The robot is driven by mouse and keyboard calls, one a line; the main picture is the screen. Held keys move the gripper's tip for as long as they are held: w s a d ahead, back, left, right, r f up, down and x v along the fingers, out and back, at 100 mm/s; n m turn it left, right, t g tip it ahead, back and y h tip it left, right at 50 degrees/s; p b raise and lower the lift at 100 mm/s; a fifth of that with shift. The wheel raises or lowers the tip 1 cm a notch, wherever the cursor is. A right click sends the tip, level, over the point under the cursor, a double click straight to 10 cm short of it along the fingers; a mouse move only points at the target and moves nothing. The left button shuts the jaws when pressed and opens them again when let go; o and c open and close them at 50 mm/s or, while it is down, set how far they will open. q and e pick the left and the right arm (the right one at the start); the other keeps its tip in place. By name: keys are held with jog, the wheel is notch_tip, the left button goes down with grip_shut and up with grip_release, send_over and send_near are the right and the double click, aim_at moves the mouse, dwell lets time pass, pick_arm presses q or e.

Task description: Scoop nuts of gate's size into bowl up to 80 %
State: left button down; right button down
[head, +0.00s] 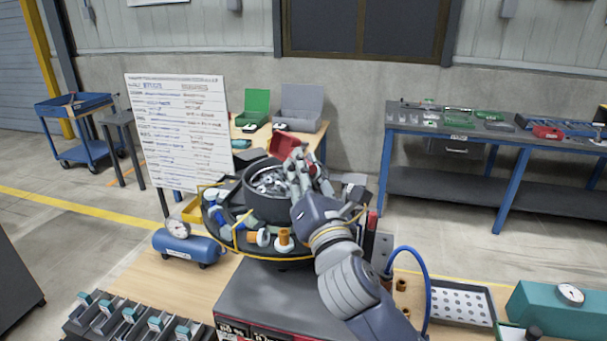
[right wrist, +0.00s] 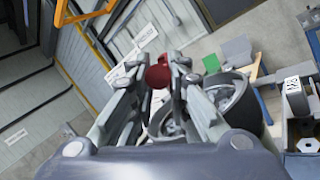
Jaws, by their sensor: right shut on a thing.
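The dark round bowl (head: 265,208) of the feeder stands at the middle of the bench, with loose metal nuts (head: 268,180) inside. My right gripper (head: 298,160) is above the right part of the bowl, its arm coming in from the lower right. It is shut on a red scoop-like thing (head: 284,144), which leans up beyond the fingers. In the right wrist view the red thing (right wrist: 158,76) shows between the fingertips, and the bowl (right wrist: 240,100) lies to their right. The gate and its nut size cannot be made out. My left gripper is not in view.
Several fittings sit on the ring around the bowl, including an orange-topped one (head: 284,240). A white board (head: 180,125) with writing stands behind left. A blue tank (head: 187,247) with a gauge is at left. A perforated tray (head: 455,304) and a teal box (head: 548,312) are at right.

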jog(key=w+d+r+m+g+h+p, duration=0.1)
jog(key=w+d+r+m+g+p, duration=0.1)
jog(key=r+m+g+p, duration=0.3)
notch_tip(320, 180, up, 3)
jog(key=d+m+p, duration=0.1)
jog(key=m+p, duration=0.5)
jog(key=m, duration=0.1)
jog(key=shift+m+g, duration=0.3)
jog(key=shift+g, duration=0.1)
jog(key=shift+w, duration=0.1)
